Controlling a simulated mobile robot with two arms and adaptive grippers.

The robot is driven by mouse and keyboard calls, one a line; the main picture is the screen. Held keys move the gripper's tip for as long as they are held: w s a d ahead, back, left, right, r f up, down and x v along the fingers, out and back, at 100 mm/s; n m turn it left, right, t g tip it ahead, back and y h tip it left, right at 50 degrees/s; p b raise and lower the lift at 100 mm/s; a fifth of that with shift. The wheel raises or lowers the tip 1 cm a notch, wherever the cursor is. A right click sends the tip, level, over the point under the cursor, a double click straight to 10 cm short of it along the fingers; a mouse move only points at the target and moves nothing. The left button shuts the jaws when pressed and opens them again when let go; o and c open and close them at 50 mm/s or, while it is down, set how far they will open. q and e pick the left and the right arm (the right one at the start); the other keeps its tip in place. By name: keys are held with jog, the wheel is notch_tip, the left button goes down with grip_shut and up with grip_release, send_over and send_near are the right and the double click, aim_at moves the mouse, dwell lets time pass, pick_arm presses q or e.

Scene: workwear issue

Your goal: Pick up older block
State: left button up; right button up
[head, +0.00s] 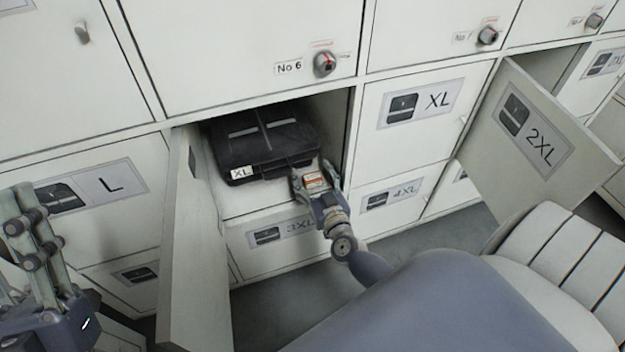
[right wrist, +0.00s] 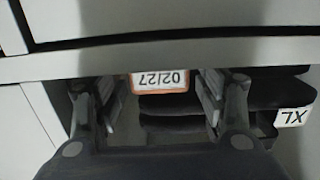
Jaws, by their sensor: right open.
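A black case (head: 262,140) with a white XL tag lies in the open locker below No 6. My right gripper (head: 313,170) is at the front right of this case, open, with a finger on either side of a white and orange label (head: 314,181). In the right wrist view the label (right wrist: 160,79) reads 02/27 upside down, between the two open fingers (right wrist: 160,95). Dark layered edges of the case (right wrist: 265,95) lie behind it. Whether the fingers touch anything is unclear. My left gripper (head: 24,195) is at the left edge, away from the locker; its opening is unclear.
The open locker door (head: 190,250) stands left of the case. Another open door (head: 537,125), marked 2XL, juts out at the right. Closed lockers marked L (head: 95,190), XL (head: 420,105) and 4XL (head: 395,200) surround the opening. Grey floor shows below.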

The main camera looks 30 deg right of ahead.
jog(key=c, duration=1)
